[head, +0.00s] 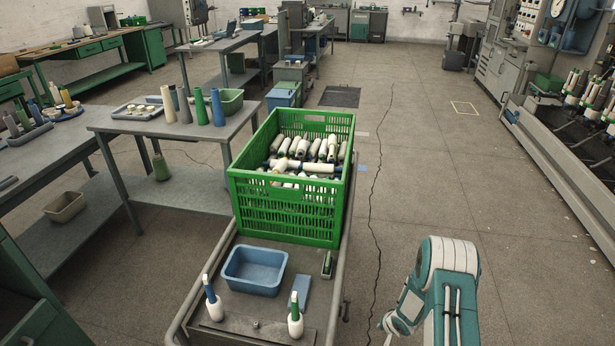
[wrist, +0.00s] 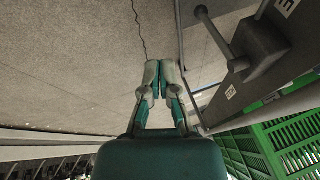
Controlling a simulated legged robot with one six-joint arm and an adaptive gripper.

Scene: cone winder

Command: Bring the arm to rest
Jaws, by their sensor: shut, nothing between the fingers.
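My gripper (wrist: 162,80) shows in the wrist view with its two pale fingertips together and nothing between them. It points over the bare concrete floor, left of the trolley's rail. In the head view my teal and white arm (head: 447,290) is folded at the lower right, beside the trolley and apart from it. The fingertips cannot be made out clearly there.
The trolley (head: 247,324) carries a green crate (head: 285,215) of yarn cones, a blue tub (head: 254,270) and two upright bobbins. Workbenches stand at the left, the winder (head: 560,150) at the right. The aisle floor (head: 440,170) between is clear.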

